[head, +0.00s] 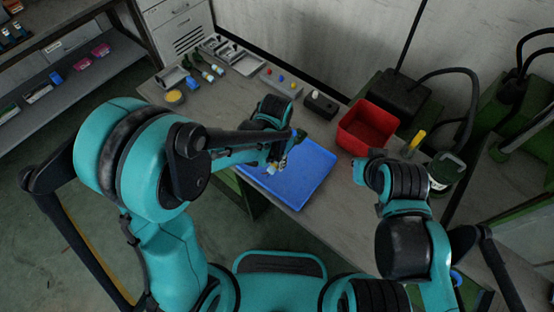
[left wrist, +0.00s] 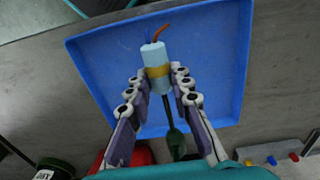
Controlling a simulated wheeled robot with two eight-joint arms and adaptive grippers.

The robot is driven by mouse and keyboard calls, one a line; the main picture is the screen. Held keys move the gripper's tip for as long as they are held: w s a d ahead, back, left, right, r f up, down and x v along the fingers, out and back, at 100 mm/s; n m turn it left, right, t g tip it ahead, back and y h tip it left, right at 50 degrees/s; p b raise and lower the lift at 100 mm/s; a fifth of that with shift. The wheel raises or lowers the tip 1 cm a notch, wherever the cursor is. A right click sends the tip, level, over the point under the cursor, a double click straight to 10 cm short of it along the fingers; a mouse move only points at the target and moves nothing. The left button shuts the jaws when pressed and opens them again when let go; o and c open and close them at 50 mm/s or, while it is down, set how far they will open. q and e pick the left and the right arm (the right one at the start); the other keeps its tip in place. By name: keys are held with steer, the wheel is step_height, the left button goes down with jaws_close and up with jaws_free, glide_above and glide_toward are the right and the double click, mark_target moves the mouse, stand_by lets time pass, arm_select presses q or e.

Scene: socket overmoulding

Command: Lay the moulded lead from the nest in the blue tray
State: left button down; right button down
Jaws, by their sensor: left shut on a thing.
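The moulded lead (left wrist: 153,56) is a pale blue cylinder with a yellow band, thin coloured wires at one end and a dark cable at the other. My left gripper (left wrist: 158,74) is shut on it, one finger on each side. The lead is over the blue tray (left wrist: 95,60), whose floor shows bare around it. I cannot tell whether it touches the tray. In the head view the left gripper (head: 278,160) is over the blue tray (head: 312,178), and the lead is mostly hidden. My right arm is at the right; its gripper's fingers are not clear. I cannot make out the nest.
A red bin (head: 367,128) stands just beyond the tray on the right. A box with coloured buttons (head: 281,82), a dark block (head: 320,104) and metal fixtures (head: 233,55) stand along the back of the bench. A yellow disc (head: 174,97) lies at the left.

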mark_target(277, 175)
arm_select(q)
steer(key=shift+f+b, duration=2.5)
steer(key=shift+f, duration=0.6)
steer(key=c, duration=1.3)
jaws_free()
step_height(277, 175, up, 12)
steer(key=shift+r, duration=0.1)
steer(key=shift+a, duration=0.1)
steer(key=s+a+r+n+t, duration=0.1)
steer(key=s+a+n+t, duration=0.1)
steer(key=a, duration=0.2)
steer(key=s+a+r+n+t, duration=0.1)
steer(key=s+a+n+t, duration=0.1)
steer(key=a, duration=0.3)
steer(key=s+a+r+n+t, duration=0.1)
steer(key=s+a+n+t, duration=0.1)
steer(key=a, duration=0.3)
steer(key=shift+s+a+r+n+t, duration=0.15)
steer(key=shift+s+n+t, duration=0.1)
steer(key=shift+s, duration=0.15)
steer(key=shift+s+a+r+n+t, duration=0.15)
steer(key=shift+s+t, duration=0.1)
steer(key=shift+s, duration=0.15)
